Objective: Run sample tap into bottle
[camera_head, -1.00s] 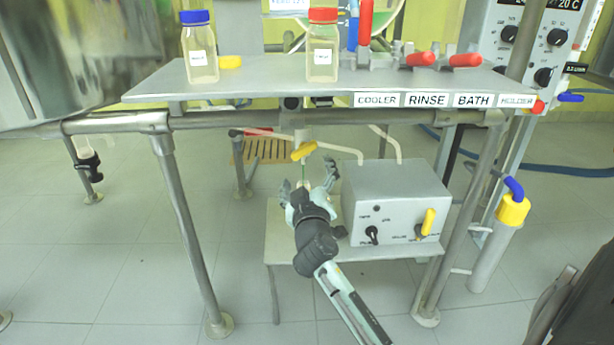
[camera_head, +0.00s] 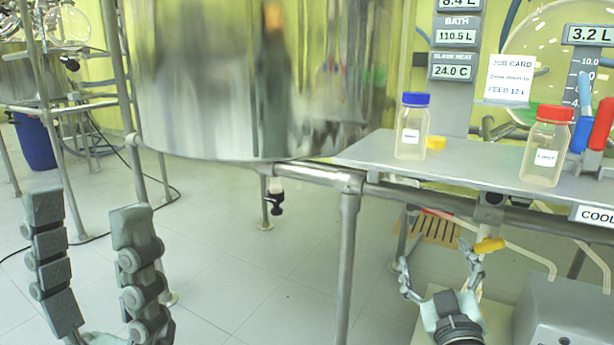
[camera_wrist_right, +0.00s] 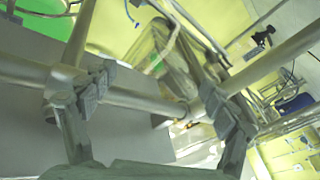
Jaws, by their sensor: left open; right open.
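A clear bottle with a blue cap (camera_head: 411,140) and a clear bottle with a red cap (camera_head: 546,155) stand upright on the grey shelf, both closed. A tap with a yellow handle (camera_head: 489,245) hangs below the shelf. A small tap with a black handle (camera_head: 275,205) hangs below the large steel vessel; I cannot tell which is the sample tap. My right gripper (camera_head: 438,262) is open, fingers up, just left of the yellow handle; contact is unclear. Its fingers are spread in the wrist view (camera_wrist_right: 160,100). My left gripper (camera_head: 90,210) is open and empty at lower left.
The steel vessel (camera_head: 250,90) fills the upper middle. The shelf's pipe frame (camera_head: 347,265) and leg stand between my grippers. A grey box (camera_head: 570,310) is at lower right. Floor between my left gripper and the leg is clear.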

